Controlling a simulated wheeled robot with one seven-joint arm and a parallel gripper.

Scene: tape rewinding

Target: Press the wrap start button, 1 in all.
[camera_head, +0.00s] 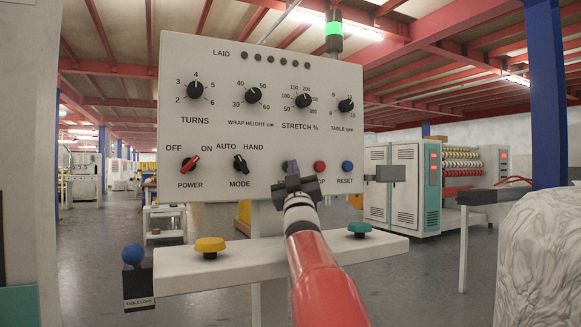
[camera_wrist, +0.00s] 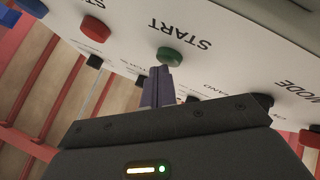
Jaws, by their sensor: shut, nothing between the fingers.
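The green start button (camera_wrist: 170,56) stands out from the white control panel (camera_head: 350,70), beside the word START in the wrist view. My gripper (camera_wrist: 160,72) is shut and empty, with its purple-grey fingertips just short of the button in that picture. I cannot tell whether they touch it. In the head view my gripper (camera_head: 291,168) is in front of the panel's lower middle and hides most of the start button and its label.
Right of the start button are the red stop button (camera_head: 319,167) and the blue reset button (camera_head: 347,167). The mode knob (camera_head: 240,164) and red power knob (camera_head: 190,164) are left. A shelf below carries a yellow button (camera_head: 209,245) and a teal button (camera_head: 359,229). A green beacon (camera_head: 334,30) is lit.

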